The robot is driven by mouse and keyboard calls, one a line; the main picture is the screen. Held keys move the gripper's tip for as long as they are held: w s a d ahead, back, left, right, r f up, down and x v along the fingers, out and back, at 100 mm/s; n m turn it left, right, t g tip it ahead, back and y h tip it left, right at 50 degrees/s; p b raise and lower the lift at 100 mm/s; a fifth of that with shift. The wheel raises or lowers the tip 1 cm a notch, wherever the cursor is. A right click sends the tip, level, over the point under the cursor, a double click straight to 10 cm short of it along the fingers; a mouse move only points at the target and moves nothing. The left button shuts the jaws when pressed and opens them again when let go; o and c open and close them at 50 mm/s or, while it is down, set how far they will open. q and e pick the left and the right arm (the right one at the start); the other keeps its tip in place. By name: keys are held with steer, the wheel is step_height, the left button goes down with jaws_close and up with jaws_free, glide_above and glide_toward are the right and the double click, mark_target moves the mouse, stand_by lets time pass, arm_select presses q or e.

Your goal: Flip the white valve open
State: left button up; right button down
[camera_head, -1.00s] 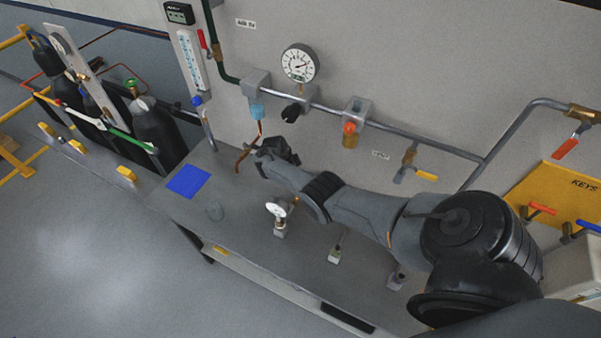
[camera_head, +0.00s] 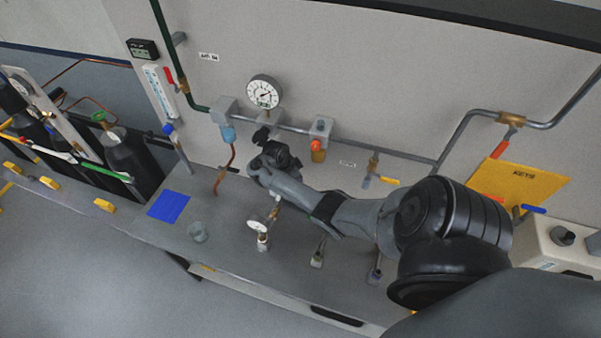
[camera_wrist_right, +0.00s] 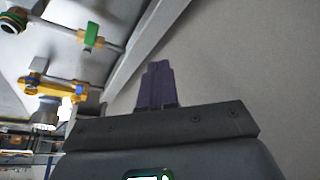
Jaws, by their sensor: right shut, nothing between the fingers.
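My right gripper (camera_head: 274,155) is near the wall pipe, just below and right of a black knob under the gauge. In the wrist view its purple-grey fingers (camera_wrist_right: 158,84) are shut, with nothing between them. My left gripper is not in view.
A dial gauge (camera_head: 263,92) and orange-topped fitting (camera_head: 317,148) are on the wall pipe. A yellow-handled valve (camera_head: 385,180) is to the right. A green-handled valve (camera_wrist_right: 92,35) shows in the wrist view.

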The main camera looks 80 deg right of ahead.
steer(key=shift+s+r+p, duration=0.35)
steer(key=shift+s+r, duration=0.05)
steer(key=shift+s, duration=0.25)
